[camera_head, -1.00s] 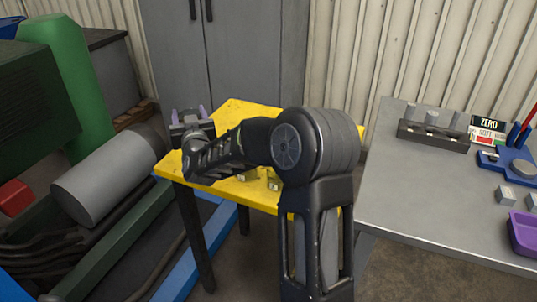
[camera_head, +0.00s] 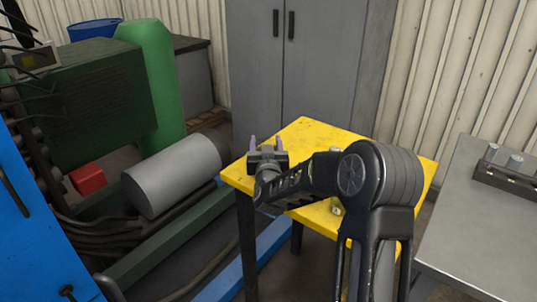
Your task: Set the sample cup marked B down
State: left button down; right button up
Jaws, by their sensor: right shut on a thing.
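My right gripper (camera_head: 266,145) is over the far left part of the yellow table (camera_head: 312,134), with its two pale purple fingers pointing away from me. It is shut on the sample cup, which its own body hides; I can see no letter B. I cannot tell the height of the cup above the tabletop. My left gripper is not in view.
A small brass-coloured object (camera_head: 336,206) sits on the yellow table, partly behind my right arm. A grey cabinet (camera_head: 310,70) stands behind. A grey bench (camera_head: 480,225) with a dark holder (camera_head: 508,178) is at right. A grey cylinder (camera_head: 172,174) and green machinery are left.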

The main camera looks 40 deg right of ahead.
jog(key=shift+f, duration=1.8)
jog(key=shift+f+b, duration=0.15)
jog(key=shift+b, duration=0.15)
jog(key=o, duration=1.3)
jog(key=shift+o, duration=0.2)
jog(key=v, duration=1.2)
